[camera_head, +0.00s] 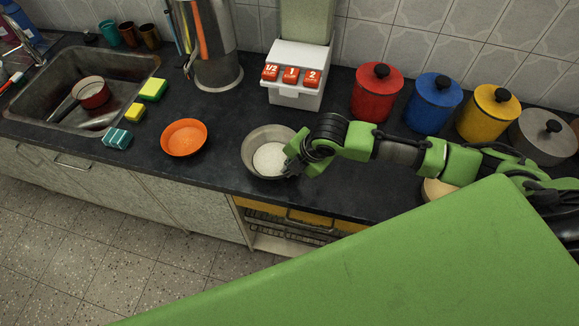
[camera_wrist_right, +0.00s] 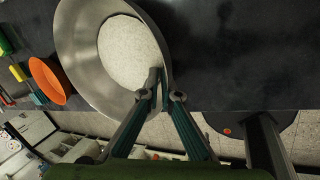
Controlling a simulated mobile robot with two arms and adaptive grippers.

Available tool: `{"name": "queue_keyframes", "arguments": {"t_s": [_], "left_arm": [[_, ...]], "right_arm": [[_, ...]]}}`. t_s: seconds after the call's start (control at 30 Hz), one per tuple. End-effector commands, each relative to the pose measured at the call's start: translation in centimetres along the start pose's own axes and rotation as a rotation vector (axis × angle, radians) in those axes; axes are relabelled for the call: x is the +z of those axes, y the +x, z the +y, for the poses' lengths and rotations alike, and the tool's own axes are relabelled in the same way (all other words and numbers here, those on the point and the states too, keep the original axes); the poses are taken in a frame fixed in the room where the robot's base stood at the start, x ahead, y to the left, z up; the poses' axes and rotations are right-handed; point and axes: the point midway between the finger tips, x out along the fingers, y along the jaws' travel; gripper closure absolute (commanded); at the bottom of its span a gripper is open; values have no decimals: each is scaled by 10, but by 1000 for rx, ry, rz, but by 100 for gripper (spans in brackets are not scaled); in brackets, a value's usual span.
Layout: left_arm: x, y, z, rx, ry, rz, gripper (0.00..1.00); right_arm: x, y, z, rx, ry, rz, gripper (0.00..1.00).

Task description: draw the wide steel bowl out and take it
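The wide steel bowl (camera_head: 252,138) stands on the dark counter near its front edge, below the dispenser, with white grains in it. In the right wrist view the bowl (camera_wrist_right: 80,62) fills the upper left, upright as far as I can see. My right gripper (camera_head: 291,167) is at the bowl's right front rim. In the wrist view its fingertips (camera_wrist_right: 160,86) are close together at the rim, one on the inner side, and look shut on the bowl wall. The arm hides part of the rim in the head view. My left gripper is not in view.
A white dispenser (camera_head: 298,88) with red buttons stands behind the bowl. An orange bowl (camera_head: 184,138) is to the left, with sponges (camera_head: 152,90) and a sink (camera_head: 60,72) beyond. Red (camera_head: 376,94), blue (camera_head: 433,104) and yellow (camera_head: 488,113) canisters stand at the back right.

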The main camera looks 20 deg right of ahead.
Motion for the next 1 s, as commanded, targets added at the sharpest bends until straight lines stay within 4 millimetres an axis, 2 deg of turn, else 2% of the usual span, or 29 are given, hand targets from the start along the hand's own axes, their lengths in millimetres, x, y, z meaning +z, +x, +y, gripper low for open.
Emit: {"name": "queue_keyframes", "arguments": {"t_s": [0.17,0.2,0.27,0.67,0.77,1.0], "left_arm": [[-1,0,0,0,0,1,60],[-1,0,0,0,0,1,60],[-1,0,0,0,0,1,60],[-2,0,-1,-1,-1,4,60],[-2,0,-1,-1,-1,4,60],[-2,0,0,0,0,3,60]], "right_arm": [[-1,1,-1,-3,-1,1,100],[-1,1,-1,-3,-1,1,89],[-1,1,-1,-3,0,1,76],[0,-4,0,1,-1,1,76],[1,-15,0,1,-1,0,76],[1,-65,0,0,-2,-2,76]]}}
